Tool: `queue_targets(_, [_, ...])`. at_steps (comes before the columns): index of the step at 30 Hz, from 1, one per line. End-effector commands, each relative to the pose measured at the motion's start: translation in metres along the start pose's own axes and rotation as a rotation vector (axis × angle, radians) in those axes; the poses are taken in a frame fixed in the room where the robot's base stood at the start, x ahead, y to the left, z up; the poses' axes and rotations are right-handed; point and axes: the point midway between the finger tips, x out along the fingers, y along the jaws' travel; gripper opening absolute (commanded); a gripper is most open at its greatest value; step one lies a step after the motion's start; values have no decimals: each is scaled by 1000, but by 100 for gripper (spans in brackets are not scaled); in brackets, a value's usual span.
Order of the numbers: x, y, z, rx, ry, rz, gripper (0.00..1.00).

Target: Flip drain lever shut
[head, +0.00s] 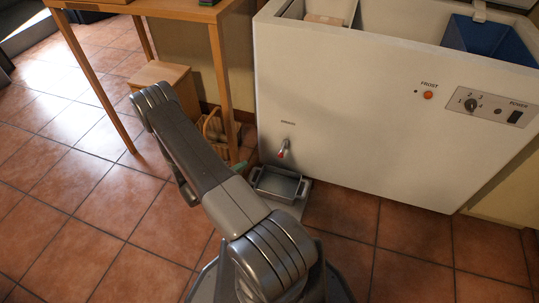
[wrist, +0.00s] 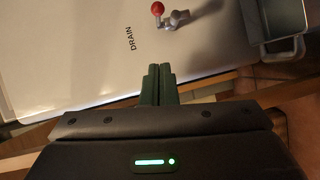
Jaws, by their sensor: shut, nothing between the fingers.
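The drain lever (head: 283,148) is a small metal tap with a red knob, low on the white chest freezer's front (head: 350,130). In the wrist view, the lever's metal body (wrist: 177,19) and red ball knob (wrist: 157,8) show at the top, next to the "DRAIN" label (wrist: 131,39). My gripper (wrist: 158,72) has its dark green fingers shut together and empty. The fingertips point toward the freezer front, below the lever in that picture and apart from it. In the head view, my arm hides most of the gripper.
A grey drain tray (head: 278,185) sits on the floor below the tap; it also shows in the wrist view (wrist: 280,20). A wooden table (head: 180,10), a stool (head: 160,74) and a basket (head: 213,127) stand left of the freezer.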

Motion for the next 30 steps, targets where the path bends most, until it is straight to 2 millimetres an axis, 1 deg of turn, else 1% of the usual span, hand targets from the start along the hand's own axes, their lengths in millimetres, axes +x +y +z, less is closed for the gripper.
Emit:
queue_targets(5, [1, 0, 0, 0, 0, 0, 0])
queue_targets(8, [7, -1, 0, 1, -1, 0, 0])
queue_targets(11, [20, -1, 1, 1, -4, 1, 0])
queue_targets(14, [39, -2, 1, 1, -5, 0, 0])
queue_targets(18, [70, -2, 1, 3, -5, 1, 0])
queue_targets(23, [103, -2, 1, 2, -4, 1, 0])
queue_targets(27, [117, -2, 17, -2, -3, 0, 0])
queue_targets(30, [124, -1, 24, 0, -2, 0, 0])
